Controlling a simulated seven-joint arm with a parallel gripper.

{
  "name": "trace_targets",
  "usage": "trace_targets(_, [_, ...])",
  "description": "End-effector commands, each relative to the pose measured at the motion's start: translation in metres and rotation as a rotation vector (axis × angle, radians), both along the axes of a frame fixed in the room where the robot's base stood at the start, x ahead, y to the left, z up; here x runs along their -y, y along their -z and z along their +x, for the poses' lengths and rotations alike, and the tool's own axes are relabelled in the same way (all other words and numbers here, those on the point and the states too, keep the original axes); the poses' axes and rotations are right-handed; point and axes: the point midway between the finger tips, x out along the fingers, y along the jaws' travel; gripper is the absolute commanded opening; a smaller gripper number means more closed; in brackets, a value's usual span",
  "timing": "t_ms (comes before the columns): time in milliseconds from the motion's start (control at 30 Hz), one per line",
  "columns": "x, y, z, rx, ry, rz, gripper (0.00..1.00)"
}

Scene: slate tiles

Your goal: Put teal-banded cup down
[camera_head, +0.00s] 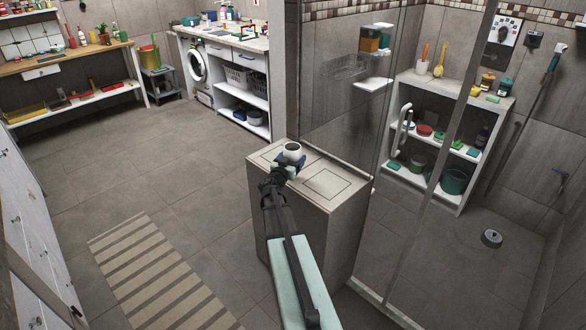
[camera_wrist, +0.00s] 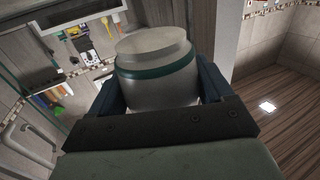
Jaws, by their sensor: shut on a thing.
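The teal-banded cup (camera_wrist: 158,72) is pale grey-white with a teal band, and fills the middle of the wrist view. My gripper (camera_wrist: 160,100) is shut on it, with a dark blue finger on each side. In the head view the cup (camera_head: 293,151) shows at the end of my arm, over the top of a grey tiled block (camera_head: 327,187). My gripper (camera_head: 288,164) is partly hidden by my own wrist there. I cannot tell whether the cup touches the block's top.
The block's top has two outlined rectangles, and the right one is bare. A glass shower screen (camera_head: 345,90) stands just behind the block. A white shelf (camera_head: 440,140) with several bottles and tubs is beyond it. A striped mat (camera_head: 155,275) lies on the floor at left.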

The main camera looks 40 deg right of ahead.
Motion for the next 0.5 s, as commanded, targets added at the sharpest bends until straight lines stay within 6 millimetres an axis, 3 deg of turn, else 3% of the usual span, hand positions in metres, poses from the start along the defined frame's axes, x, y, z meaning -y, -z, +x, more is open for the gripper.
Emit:
trace_targets(267, [0.0,0.016,0.0,-0.001,-0.001,0.001,0.36])
trace_targets(500, [0.0,0.042,0.0,-0.001,0.0,0.0,0.36])
